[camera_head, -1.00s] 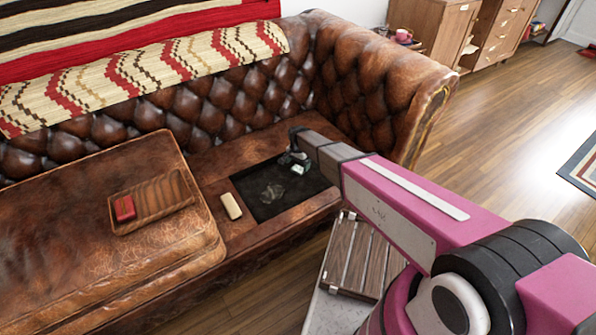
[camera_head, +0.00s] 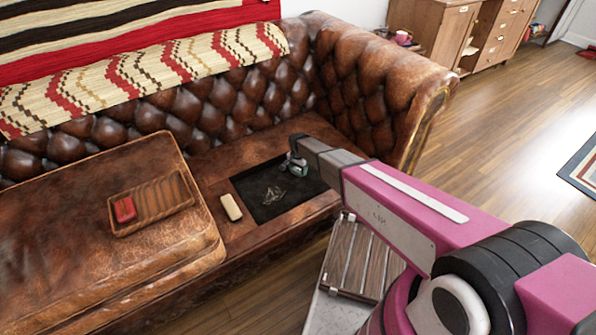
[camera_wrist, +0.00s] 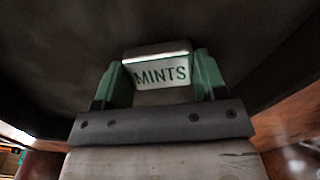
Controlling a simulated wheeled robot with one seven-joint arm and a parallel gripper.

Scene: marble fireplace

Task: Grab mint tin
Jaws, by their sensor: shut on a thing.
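The mint tin (camera_wrist: 160,72) shows in the wrist view as a small box with a pale face lettered "MINTS". My gripper (camera_wrist: 163,82) has its green fingers on both sides of the tin and is shut on it. In the head view my gripper (camera_head: 295,166) is over the right part of a black mat (camera_head: 248,184) on the sofa seat. The tin is too small and too covered there to make out clearly. I cannot tell whether it still touches the mat.
A small pile of thin pale items (camera_head: 273,195) lies on the mat. A cream block (camera_head: 231,207) sits left of it. A wooden tray (camera_head: 165,199) with a red box (camera_head: 125,209) is on the seat cushion. The sofa arm (camera_head: 385,80) rises behind my arm.

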